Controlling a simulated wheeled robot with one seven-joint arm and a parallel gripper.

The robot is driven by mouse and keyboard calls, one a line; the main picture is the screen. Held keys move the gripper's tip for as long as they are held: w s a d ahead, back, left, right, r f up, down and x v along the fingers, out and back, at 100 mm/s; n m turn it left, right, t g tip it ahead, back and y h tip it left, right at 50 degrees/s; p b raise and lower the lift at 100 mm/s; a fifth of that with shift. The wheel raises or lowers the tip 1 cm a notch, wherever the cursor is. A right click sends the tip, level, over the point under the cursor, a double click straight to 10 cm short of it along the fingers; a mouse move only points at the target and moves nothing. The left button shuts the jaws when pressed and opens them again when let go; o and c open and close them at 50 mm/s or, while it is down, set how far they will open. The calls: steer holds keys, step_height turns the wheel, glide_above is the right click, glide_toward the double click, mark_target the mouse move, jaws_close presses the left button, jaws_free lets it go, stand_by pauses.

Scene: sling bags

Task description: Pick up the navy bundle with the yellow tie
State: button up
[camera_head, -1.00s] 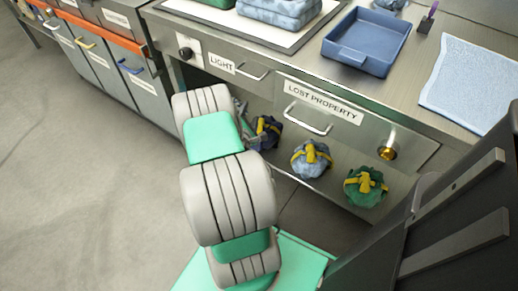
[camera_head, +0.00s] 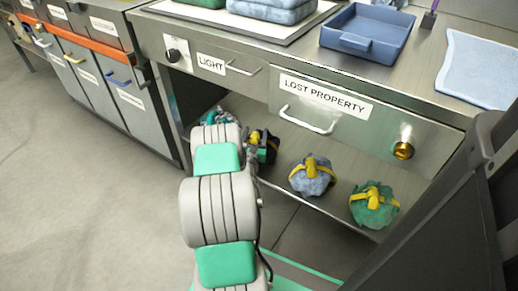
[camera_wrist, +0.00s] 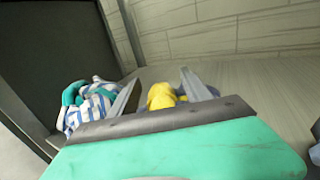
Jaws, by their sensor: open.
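The navy bundle with the yellow tie (camera_head: 272,144) sits on the shelf under the counter, partly hidden behind my arm in the head view. In the wrist view its yellow tie (camera_wrist: 161,95) shows between the two fingers of my gripper (camera_wrist: 162,80), with a little dark blue beside it. The rest of the bundle is hidden by the gripper body. My gripper is open, with one finger on each side of the tie. I cannot tell whether the fingers touch the bundle.
A blue-and-white striped bundle with a green tie (camera_wrist: 90,105) lies left of the gripper. A light blue bundle (camera_head: 312,177) and a green bundle (camera_head: 374,207), both yellow-tied, lie to the right. The lost property drawer (camera_head: 345,120) overhangs the shelf.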

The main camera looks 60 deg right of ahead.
steer(key=shift+c, duration=0.4)
jaws_close()
stand_by(0.9)
